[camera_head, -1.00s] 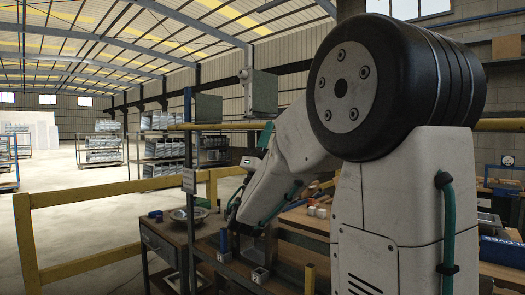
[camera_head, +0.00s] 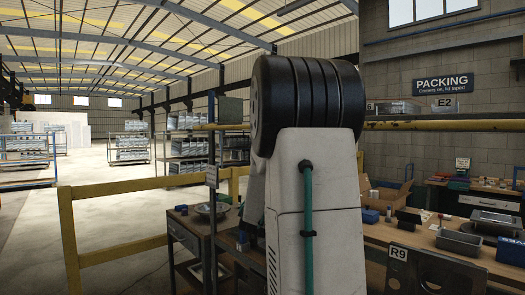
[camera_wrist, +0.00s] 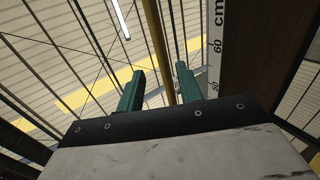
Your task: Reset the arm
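My gripper (camera_wrist: 158,88) shows in the wrist view as two green fingers standing apart with nothing between them. Beyond the fingers are the roof, dark bars and a yellow post. In the head view my white and black arm fills the middle and hides my gripper.
A yellow railing (camera_head: 110,258) runs along the left. A side table (camera_head: 186,226) with a metal bowl (camera_head: 212,209) stands left of my arm. In the wrist view a centimetre scale (camera_wrist: 216,50) is close by.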

